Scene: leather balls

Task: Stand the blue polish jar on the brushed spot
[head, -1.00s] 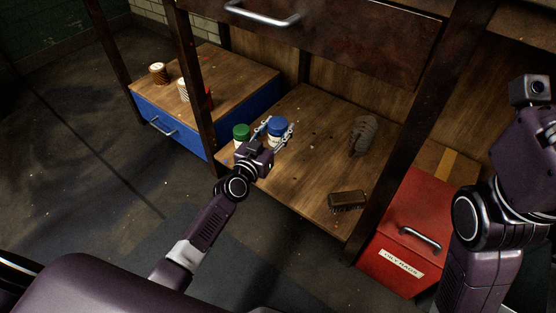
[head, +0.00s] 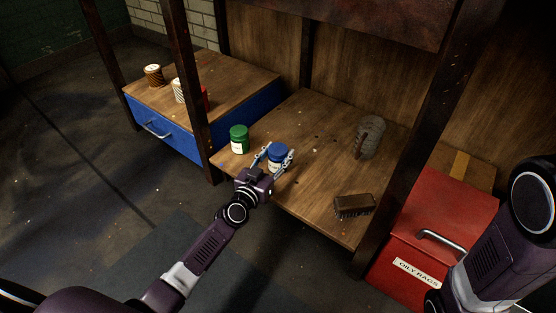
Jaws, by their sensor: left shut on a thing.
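The blue polish jar (head: 278,152) has a blue lid and a pale label. It is upright at the front edge of the wooden shelf (head: 310,165). My left gripper (head: 275,160) is shut on it, with one finger on each side. I cannot tell whether the jar's base touches the shelf, because the gripper hides it. I cannot clearly pick out a brushed spot on the dark-speckled wood. A brown brush (head: 353,205) lies at the shelf's front right. My right arm shows at the right, but its gripper is out of view.
A green-lidded jar (head: 239,139) stands close left of the blue one. Posts flank the shelf; a red OILY RAGS bin (head: 435,235) stands right. Thread spools (head: 153,76) sit on the blue drawer unit. The shelf's middle is clear.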

